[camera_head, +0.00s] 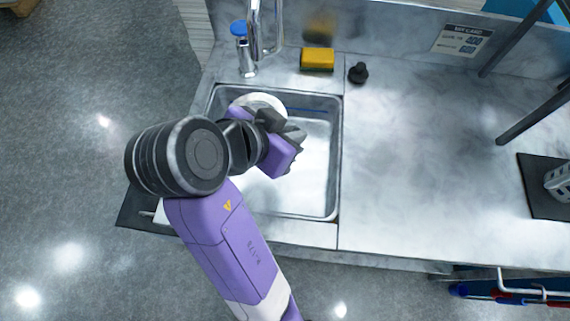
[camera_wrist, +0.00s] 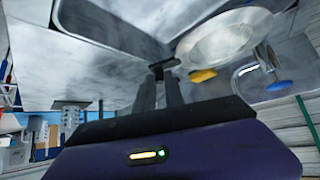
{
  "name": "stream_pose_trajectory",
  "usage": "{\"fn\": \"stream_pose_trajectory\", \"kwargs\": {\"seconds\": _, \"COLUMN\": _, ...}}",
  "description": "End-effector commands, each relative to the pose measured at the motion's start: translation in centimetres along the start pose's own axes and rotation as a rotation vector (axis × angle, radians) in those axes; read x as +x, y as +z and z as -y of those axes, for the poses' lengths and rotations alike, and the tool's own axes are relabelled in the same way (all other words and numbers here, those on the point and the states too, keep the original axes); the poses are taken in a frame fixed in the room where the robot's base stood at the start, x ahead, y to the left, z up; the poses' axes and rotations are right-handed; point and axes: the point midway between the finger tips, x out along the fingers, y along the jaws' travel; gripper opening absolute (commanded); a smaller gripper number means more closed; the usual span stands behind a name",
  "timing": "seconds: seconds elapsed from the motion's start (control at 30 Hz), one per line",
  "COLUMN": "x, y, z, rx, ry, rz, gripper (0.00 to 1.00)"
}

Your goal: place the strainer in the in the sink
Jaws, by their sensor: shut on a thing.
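The strainer, a pale round bowl (camera_head: 262,102), is over the back left part of the metal sink (camera_head: 338,165) in the head view, partly hidden by my gripper. In the wrist view the strainer (camera_wrist: 225,38) shows large, tilted, with its rim at the fingertips. My gripper (camera_wrist: 164,72) is shut on the strainer's edge. In the head view my gripper (camera_head: 275,120) is above the sink basin. The sink's edge (camera_wrist: 110,28) shows at the top of the wrist view. I cannot tell how high the strainer is above the basin floor.
A yellow sponge (camera_head: 317,60) and a small black object (camera_head: 358,73) sit on the back ledge. The counter (camera_head: 430,160) to the right is clear up to a dark tray (camera_head: 540,195).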

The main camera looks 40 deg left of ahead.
Motion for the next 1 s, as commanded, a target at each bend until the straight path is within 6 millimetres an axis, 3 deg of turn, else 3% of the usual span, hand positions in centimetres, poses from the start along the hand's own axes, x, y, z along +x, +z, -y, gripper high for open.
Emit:
{"fn": "stream_pose_trajectory", "kwargs": {"seconds": 0.33, "x": 5.8, "y": 6.0, "z": -0.1, "rx": -0.002, "ry": 0.002, "rz": 0.002, "gripper": 0.00}}
{"fn": "stream_pose_trajectory", "kwargs": {"seconds": 1.0, "x": 10.6, "y": 10.6, "z": -0.1, "rx": 0.002, "ry": 0.000, "rz": 0.000, "gripper": 0.00}}
